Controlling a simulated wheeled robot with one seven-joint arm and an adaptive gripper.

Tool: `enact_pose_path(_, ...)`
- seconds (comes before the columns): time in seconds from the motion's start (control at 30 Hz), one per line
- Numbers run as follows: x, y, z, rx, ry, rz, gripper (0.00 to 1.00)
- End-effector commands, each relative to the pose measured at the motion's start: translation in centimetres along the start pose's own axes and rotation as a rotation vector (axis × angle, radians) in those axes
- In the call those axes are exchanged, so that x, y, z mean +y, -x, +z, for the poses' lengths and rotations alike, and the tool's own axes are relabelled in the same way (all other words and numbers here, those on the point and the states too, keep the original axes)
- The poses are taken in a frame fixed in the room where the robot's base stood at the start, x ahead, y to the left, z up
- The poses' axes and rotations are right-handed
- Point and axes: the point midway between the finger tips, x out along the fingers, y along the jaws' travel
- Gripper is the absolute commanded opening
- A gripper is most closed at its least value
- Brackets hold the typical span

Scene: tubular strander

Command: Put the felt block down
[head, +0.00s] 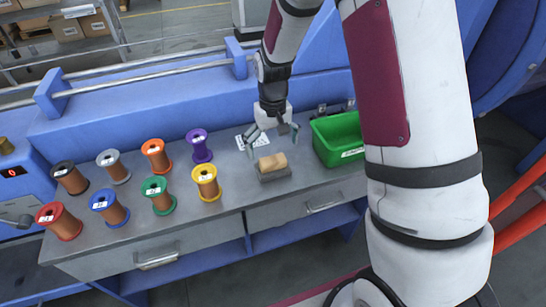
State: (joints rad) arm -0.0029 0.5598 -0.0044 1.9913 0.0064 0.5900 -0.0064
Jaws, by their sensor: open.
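The felt block (272,162) is a small tan piece with a grey part under it, a low grey tray or base (275,175). It rests at the bench top, right of the yellow spool. My gripper (270,146) is open just above and behind the block, pointing down, with its fingers spread apart. The fingers appear clear of the block. I cannot tell the exact gap from this one view.
Several wire spools, including a yellow one (206,182) and a purple one (199,146), stand on the grey bench (225,215) to the left. A green bin (338,138) stands close on the right. A white label card (251,139) lies behind the gripper.

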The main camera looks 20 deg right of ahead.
Motion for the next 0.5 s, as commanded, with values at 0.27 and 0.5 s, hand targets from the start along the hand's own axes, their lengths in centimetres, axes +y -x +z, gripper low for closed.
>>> enact_pose_path(0.27, 0.0, 3.9, 0.0, 0.000, 0.000, 0.000, 1.00)
enact_pose_path(0.5, 0.0, 4.7, 0.1, 0.002, 0.000, 0.000, 1.00)
